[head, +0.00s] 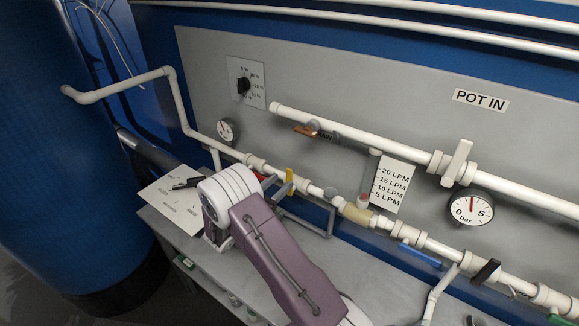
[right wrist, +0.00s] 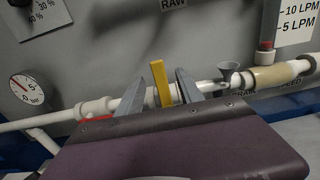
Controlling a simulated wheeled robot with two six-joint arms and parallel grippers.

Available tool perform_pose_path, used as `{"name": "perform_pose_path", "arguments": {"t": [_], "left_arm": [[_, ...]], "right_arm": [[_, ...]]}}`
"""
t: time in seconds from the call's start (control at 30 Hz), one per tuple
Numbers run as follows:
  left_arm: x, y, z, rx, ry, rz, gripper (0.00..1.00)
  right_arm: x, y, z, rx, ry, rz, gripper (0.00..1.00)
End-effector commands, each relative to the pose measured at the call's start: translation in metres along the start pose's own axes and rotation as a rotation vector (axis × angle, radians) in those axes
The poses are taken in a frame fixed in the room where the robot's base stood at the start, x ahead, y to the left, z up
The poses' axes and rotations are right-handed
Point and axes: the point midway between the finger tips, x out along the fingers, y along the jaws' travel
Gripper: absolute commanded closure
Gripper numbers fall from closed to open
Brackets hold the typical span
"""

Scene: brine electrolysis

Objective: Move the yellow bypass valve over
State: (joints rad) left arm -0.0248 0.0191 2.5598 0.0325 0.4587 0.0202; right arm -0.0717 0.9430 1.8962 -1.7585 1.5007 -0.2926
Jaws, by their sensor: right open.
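The yellow bypass valve handle (head: 289,181) is a small upright lever on the lower white pipe, near the middle of the head view. In the right wrist view, the yellow handle (right wrist: 161,84) stands between the two grey fingers of my right gripper (right wrist: 161,74). The fingers are open, with a visible gap on each side of the handle, so no grip shows. The handle's foot is hidden behind the purple gripper body. In the head view, my right wrist and forearm cover part of the bench in front of the pipe. My left gripper is not in view.
A red handle (right wrist: 96,118) lies just left of the fingers. A grey funnel-shaped part (right wrist: 229,70) and a beige pipe section (head: 357,214) are to the right. A blue handle (head: 420,255) and black handle (head: 486,271) lie farther right. A white sheet (head: 170,203) is on the bench.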

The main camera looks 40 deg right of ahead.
Motion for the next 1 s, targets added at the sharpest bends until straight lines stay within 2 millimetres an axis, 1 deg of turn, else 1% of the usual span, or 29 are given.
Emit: {"name": "perform_pose_path", "arguments": {"t": [0.17, 0.23, 0.27, 0.5, 0.63, 0.77, 0.97, 1.0], "left_arm": [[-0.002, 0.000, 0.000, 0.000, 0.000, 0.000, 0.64], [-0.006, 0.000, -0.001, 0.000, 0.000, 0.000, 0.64], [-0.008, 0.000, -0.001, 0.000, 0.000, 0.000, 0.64], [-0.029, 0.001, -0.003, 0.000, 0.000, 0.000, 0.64], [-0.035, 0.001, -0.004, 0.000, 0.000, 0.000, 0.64], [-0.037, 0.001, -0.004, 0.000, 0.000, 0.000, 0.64], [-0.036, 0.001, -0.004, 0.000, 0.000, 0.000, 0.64], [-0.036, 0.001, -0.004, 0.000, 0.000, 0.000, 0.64]], "right_arm": [[0.002, 0.004, 0.003, -0.006, -0.014, 0.012, 0.56], [0.008, 0.003, 0.004, -0.006, -0.013, 0.010, 0.56], [0.013, 0.003, 0.005, -0.006, -0.013, 0.009, 0.56], [0.063, 0.003, 0.007, -0.005, -0.012, 0.007, 0.56], [0.082, 0.003, 0.005, -0.004, -0.011, 0.007, 0.56], [0.090, 0.004, 0.004, -0.005, -0.012, 0.009, 0.56], [0.091, 0.004, 0.003, -0.005, -0.012, 0.010, 0.56], [0.091, 0.004, 0.003, -0.005, -0.012, 0.010, 0.59]]}}
